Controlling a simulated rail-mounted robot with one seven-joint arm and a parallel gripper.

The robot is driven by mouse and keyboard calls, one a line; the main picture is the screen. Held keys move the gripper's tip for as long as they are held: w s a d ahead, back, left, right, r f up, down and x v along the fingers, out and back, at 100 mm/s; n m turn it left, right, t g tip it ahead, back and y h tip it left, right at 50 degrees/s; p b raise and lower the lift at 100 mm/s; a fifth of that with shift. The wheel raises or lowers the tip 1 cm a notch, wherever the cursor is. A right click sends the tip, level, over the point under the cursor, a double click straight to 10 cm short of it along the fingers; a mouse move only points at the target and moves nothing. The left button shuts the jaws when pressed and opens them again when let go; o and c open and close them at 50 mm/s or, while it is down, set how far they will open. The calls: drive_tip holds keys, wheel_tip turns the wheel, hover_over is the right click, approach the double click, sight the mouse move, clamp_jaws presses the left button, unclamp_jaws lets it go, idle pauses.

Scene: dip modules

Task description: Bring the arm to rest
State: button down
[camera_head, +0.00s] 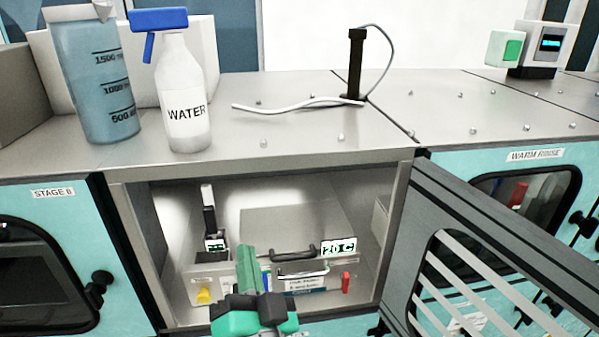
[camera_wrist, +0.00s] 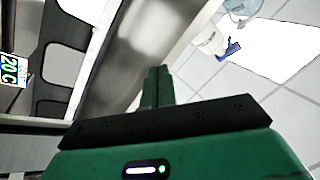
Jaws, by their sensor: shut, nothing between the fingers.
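My green gripper (camera_head: 246,252) is in front of the open middle bay, low in the head view. Its two fingers are together with nothing between them. In the wrist view the shut fingers (camera_wrist: 157,82) stick out past the dark edge of the gripper body. Behind it in the bay is a grey unit (camera_head: 290,225) with a dark handle and a "20 C" display (camera_head: 338,247). The gripper hides part of the unit's front. I cannot tell whether the gripper touches anything.
The bay's dark slatted door (camera_head: 470,225) hangs open at the right. A water spray bottle (camera_head: 182,95) and a blue measuring jug (camera_head: 92,80) stand on the metal counter (camera_head: 260,140). A black upright device (camera_head: 355,65) with a cable stands farther back. Closed teal modules flank the bay.

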drive_tip(key=s+d+r+n+t+h, duration=0.2)
drive_tip(key=s+d+r+n+h, duration=0.15)
drive_tip(key=s+r, duration=0.6)
drive_tip(key=s+d+r+n+t+h, duration=0.25)
drive_tip(key=s+d+r, duration=0.35)
drive_tip(key=r, duration=0.7)
wheel_tip(320, 180, up, 13)
drive_tip(key=a+m+p, duration=0.1)
drive_tip(key=a+p, duration=0.1)
drive_tip(key=p, duration=1.2)
drive_tip(key=shift+w+f+y, duration=0.2)
drive_tip(key=shift+w+y, duration=0.15)
drive_tip(key=shift+y, duration=0.05)
drive_tip(key=shift+g, duration=0.25)
